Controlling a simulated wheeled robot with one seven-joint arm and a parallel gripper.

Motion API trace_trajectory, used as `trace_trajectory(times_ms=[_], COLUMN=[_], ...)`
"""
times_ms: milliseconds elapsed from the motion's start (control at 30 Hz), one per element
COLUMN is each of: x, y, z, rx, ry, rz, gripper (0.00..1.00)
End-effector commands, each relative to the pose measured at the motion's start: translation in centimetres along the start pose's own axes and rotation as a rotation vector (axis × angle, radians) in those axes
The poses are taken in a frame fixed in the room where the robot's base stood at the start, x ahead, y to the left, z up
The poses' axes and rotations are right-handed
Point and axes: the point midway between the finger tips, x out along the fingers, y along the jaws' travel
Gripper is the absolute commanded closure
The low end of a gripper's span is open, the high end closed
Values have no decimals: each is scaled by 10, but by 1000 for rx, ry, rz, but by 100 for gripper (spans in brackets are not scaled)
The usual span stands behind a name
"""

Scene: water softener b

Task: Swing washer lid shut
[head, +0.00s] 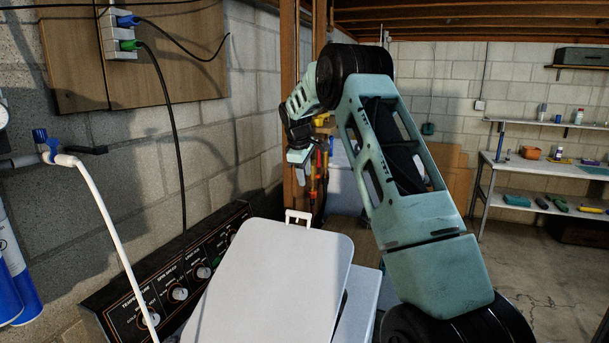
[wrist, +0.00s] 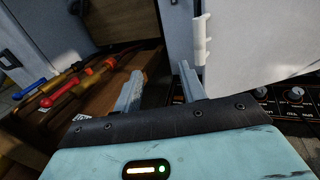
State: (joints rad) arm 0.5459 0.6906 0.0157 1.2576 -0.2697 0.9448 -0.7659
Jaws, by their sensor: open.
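The washer lid (head: 275,275) is a white panel standing raised above the washer, in front of the control panel, with a small white latch tab (head: 298,216) at its upper edge. In the wrist view the lid (wrist: 265,45) fills the upper right, and its tab (wrist: 202,38) hangs at its left edge. My gripper (head: 302,172) is above and beyond the lid in the head view. In the wrist view its two fingers (wrist: 160,88) are apart with nothing between them, just left of the lid's tab and not visibly touching it. Part of the washer top is hidden by the lid and my arm.
The black control panel (head: 180,285) with knobs runs along the wall behind the lid. A white hose (head: 105,215) and a black cord (head: 172,120) hang at the left. Several colored-handled tools (wrist: 70,85) lie near a wooden surface. A workbench (head: 545,165) stands at the right.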

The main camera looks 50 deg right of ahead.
Motion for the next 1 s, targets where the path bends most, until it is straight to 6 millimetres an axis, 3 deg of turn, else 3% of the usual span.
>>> trace_trajectory(times_ms=[1000], x=[-62], y=[18], z=[0], rx=[0], ry=[0], rz=[0], gripper=[59])
